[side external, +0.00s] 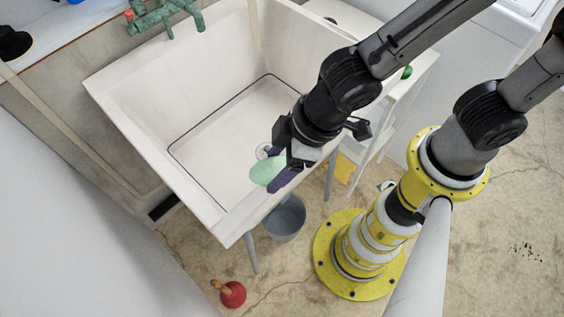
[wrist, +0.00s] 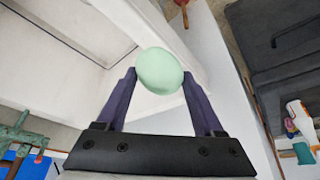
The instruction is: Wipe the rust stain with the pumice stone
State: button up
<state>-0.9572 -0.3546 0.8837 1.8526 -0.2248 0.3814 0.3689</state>
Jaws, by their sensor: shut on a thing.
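A pale green, rounded stone, which I take to be the pumice stone (side external: 266,171), is held between the purple fingers of my gripper (side external: 275,172). In the wrist view the stone (wrist: 160,71) sits between the fingertips of my gripper (wrist: 158,77) and sticks out past them. My gripper is over the front part of the white sink (side external: 205,190), near its front wall; I cannot tell whether the stone touches the sink. I cannot make out a rust stain in either view. My gripper and the stone cover part of the basin.
A green tap (side external: 165,14) stands at the sink's back rim. A drain (side external: 263,150) and a dark outline mark the basin floor. A grey bucket (side external: 285,218) and a red plunger (side external: 232,293) are on the floor below. A white side table (side external: 412,85) stands to the right.

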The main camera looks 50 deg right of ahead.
jog(key=shift+r, duration=2.9)
jog(key=shift+w+a+r, duration=0.15)
jog(key=shift+a, duration=0.1)
jog(key=shift+w+a+f, duration=0.15)
jog(key=shift+w+a, duration=0.05)
jog(key=shift+w, duration=0.25)
jog(key=shift+w+a+f, duration=0.15)
jog(key=shift+w+a, duration=0.05)
jog(key=shift+w, duration=0.25)
jog(key=w+d+f+m+h, duration=0.1)
jog(key=w+d+f+m, duration=0.15)
jog(key=w+d, duration=0.2)
jog(key=w+d+f+m, duration=0.1)
jog(key=w+d+f, duration=0.25)
jog(key=w, duration=0.25)
jog(key=w+d+f+m+h, duration=0.1)
jog(key=w+d+f+m, duration=0.1)
jog(key=d, duration=0.8)
jog(key=w+d+f+m+t+h, duration=0.1)
jog(key=d+f, duration=0.4)
jog(key=d, duration=0.6)
jog(key=shift+w+d+f+m, duration=0.25)
jog(key=shift+w+m, duration=0.5)
jog(key=shift+m, duration=0.5)
